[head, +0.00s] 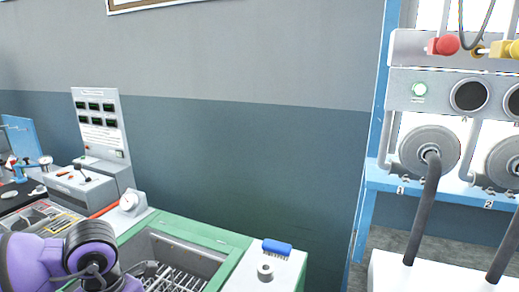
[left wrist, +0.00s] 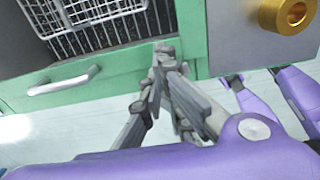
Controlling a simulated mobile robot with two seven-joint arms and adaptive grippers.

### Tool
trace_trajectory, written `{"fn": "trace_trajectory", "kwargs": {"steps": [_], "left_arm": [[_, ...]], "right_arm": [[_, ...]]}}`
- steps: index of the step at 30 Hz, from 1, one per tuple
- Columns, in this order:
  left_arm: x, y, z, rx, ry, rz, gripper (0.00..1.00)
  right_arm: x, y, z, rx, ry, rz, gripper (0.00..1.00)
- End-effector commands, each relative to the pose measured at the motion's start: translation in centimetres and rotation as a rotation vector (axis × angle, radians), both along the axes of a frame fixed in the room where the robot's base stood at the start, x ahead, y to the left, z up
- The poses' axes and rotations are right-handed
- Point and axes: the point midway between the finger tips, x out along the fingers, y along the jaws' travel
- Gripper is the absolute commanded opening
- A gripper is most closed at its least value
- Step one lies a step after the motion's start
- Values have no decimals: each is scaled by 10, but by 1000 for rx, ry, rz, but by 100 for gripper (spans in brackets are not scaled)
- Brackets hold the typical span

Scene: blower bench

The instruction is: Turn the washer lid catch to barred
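A green-framed sink-like unit (head: 175,262) with a wire rack inside stands at the lower middle of the head view; I cannot tell if it is the washer. No lid catch can be made out for sure. A white round knob (head: 130,203) sits on a small sloped box at its back left corner. In the left wrist view my left gripper (left wrist: 164,52) has its fingertips together, with nothing seen between them. The tips appear in front of a green frame edge (left wrist: 105,75); contact cannot be told. My right gripper is in neither view.
A silver handle (left wrist: 65,82) is on the green front, below a wire basket (left wrist: 90,12). A brass cylinder (left wrist: 287,14) sticks out of a grey panel. A blue-framed rack with hoses (head: 424,210) stands right.

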Motion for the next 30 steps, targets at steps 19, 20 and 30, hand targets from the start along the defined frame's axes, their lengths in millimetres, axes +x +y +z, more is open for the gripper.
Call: {"fn": "trace_trajectory", "kwargs": {"steps": [19, 20, 30], "left_arm": [[6, 18, -2, 3, 3, 1, 0], [6, 19, -2, 3, 3, 1, 0], [6, 20, -1, 3, 2, 0, 0]], "right_arm": [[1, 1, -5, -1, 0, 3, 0], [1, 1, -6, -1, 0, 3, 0], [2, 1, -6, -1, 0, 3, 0]]}}
